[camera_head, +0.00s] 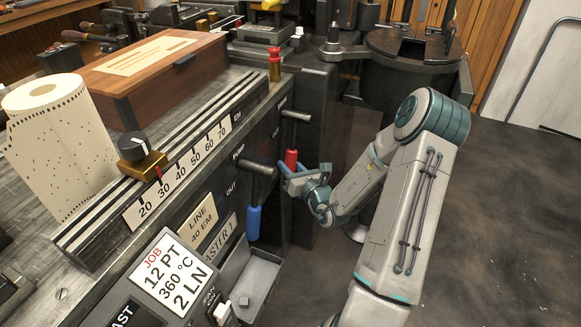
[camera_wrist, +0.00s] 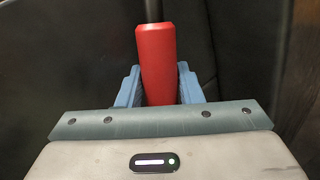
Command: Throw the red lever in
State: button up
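The red lever has a red cylindrical grip (camera_head: 291,159) hanging from a dark T-shaped handle (camera_head: 295,116) on the machine's side panel. My gripper (camera_head: 291,171) is at the lower part of this grip. In the wrist view the red grip (camera_wrist: 157,62) stands upright between my two blue fingers (camera_wrist: 159,86), one on each side. The fingers lie very close to it; I cannot tell whether they press on it. The grip's lower end is hidden behind my gripper's body.
A second lever with a blue grip (camera_head: 253,222) hangs to the left, near my gripper. A tray (camera_head: 258,280) is below it. A dark round pot (camera_head: 415,60) stands behind my arm. Open floor (camera_head: 510,220) lies to the right.

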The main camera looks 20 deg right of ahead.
grip_shut()
